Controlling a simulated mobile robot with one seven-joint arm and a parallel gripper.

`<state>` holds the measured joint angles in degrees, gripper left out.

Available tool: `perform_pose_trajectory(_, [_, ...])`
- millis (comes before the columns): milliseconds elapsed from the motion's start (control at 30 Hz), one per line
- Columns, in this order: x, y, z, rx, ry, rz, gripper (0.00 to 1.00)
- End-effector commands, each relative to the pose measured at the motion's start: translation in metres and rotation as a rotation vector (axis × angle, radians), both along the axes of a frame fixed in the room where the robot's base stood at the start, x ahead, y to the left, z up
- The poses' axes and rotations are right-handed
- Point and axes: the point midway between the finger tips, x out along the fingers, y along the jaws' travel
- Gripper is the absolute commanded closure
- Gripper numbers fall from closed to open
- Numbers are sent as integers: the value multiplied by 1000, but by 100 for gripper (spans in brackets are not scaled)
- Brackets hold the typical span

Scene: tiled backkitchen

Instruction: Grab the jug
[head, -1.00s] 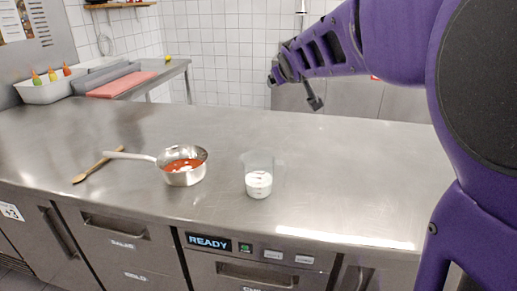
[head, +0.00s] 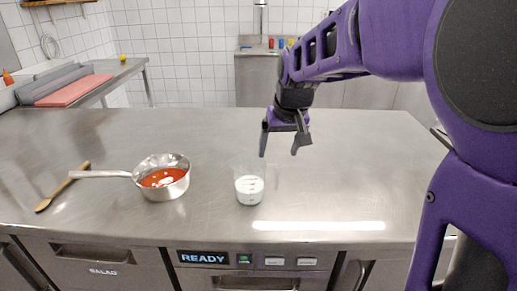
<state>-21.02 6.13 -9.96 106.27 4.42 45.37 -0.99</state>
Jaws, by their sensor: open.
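The jug (head: 249,189) is a small clear measuring jug with white liquid in its lower part. It stands upright on the steel counter (head: 330,200), right of the saucepan. My gripper (head: 279,152) is open and empty, pointing down with its two fingers apart. In the head view it appears above and slightly right of the jug, and no contact shows. How far it is from the jug in depth is hard to tell.
A saucepan (head: 178,185) with red sauce stands left of the jug, its handle pointing left. A wooden spoon (head: 66,187) lies further left. The counter right of the jug is clear. A red board (head: 74,90) lies on a back-left table.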

Motion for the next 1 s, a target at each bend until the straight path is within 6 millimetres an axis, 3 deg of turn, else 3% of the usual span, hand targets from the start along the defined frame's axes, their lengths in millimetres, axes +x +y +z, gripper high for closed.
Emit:
perform_pose_trajectory(100, [10,3,-29,-2,3,-1,16])
perform_pose_trajectory(300, [24,7,-64,-3,2,0,16])
perform_pose_trajectory(567, [32,9,-81,-2,-2,1,16])
perform_pose_trajectory(833, [47,14,-119,-3,-1,1,16])
perform_pose_trajectory(1000, [52,15,-130,-3,-3,2,16])
